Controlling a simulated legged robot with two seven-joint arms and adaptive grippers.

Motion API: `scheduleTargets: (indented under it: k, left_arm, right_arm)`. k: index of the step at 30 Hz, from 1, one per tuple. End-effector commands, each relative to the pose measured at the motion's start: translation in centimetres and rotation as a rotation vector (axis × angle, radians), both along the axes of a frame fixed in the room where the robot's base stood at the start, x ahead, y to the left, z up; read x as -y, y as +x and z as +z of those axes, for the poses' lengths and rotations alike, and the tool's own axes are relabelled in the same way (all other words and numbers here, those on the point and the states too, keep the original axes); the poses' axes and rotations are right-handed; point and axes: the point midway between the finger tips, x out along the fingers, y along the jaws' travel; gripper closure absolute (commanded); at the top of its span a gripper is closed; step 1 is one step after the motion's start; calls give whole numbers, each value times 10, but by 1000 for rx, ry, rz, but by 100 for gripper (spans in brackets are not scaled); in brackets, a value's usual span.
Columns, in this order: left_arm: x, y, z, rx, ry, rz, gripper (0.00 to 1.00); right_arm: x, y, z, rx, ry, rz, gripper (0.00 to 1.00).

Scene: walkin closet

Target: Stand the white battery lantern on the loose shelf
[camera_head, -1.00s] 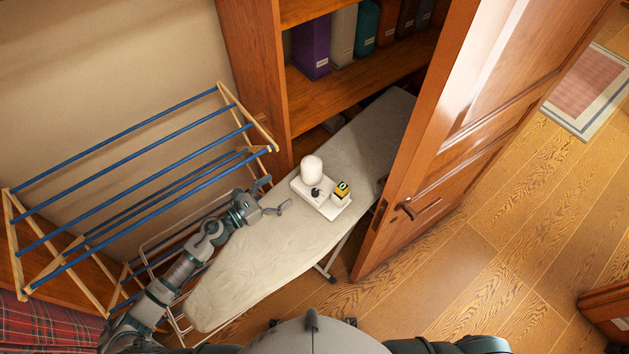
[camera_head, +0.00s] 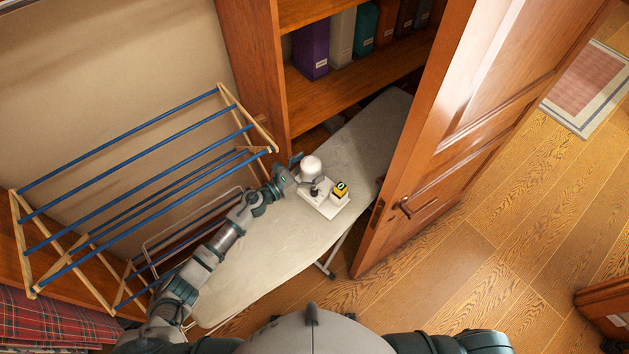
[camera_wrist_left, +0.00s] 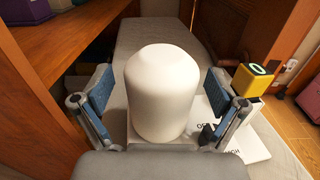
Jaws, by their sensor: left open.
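My left gripper (camera_head: 304,174) is open at the lantern. In the left wrist view the lantern (camera_wrist_left: 162,92) stands between its two spread fingers, with a visible gap on each side. I cannot tell which board is the loose shelf; a wooden cupboard shelf (camera_head: 335,92) shows behind the ironing board. My right gripper is not in view.
A yellow-and-black item (camera_head: 340,189) stands on the base near the lantern. The ironing board (camera_head: 265,245) is otherwise mostly clear. A drying rack (camera_head: 130,150) stands at left, an open wooden door (camera_head: 450,130) at right. Several binders (camera_head: 341,35) fill the cupboard shelf's back.

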Motion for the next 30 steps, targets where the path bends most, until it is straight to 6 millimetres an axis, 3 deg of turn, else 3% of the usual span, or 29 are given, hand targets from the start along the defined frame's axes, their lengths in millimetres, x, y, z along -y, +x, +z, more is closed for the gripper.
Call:
scheduleTargets:
  k: [2,3,14,23,30]
  left_arm:
    - [0,0,0,0,0,0,4]
    - [0,0,0,0,0,0,9]
    - [-1,0,-1,-1,1,1,99]
    - [-1,0,2,1,-2,1,100]
    - [-1,0,16,3,-1,1,100]
  right_arm:
    - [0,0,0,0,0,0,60]
    - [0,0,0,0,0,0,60]
    - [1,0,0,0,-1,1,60]
    - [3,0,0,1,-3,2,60]
    - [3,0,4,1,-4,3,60]
